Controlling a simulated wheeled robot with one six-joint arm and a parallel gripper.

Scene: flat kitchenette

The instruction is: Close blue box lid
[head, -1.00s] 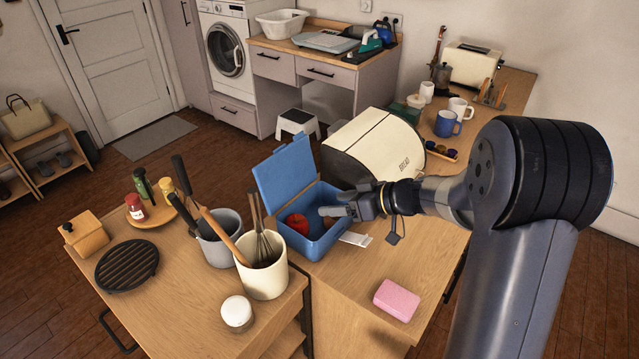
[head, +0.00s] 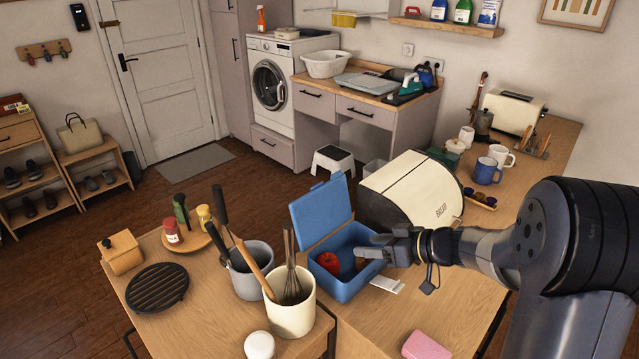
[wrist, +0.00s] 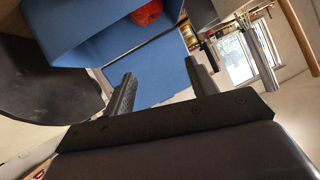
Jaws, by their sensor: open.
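The blue box (head: 352,286) stands on the wooden counter with its blue lid (head: 322,212) raised and tilted back. A red apple (head: 328,262) lies inside, beside a darker round thing that is partly hidden. My gripper (head: 368,246) is over the right part of the open box, empty. In the wrist view my gripper's two fingers (wrist: 160,80) are spread apart, with the blue lid (wrist: 150,72) beyond them and the red apple (wrist: 147,12) at the top. Whether the fingers touch the box cannot be told.
A cream bread bin (head: 412,195) stands close behind and right of the box. A cream pot with a whisk (head: 292,312) and a grey pot (head: 252,278) stand at the left front. A pink sponge (head: 425,346) lies in front. Some counter right of the box is clear.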

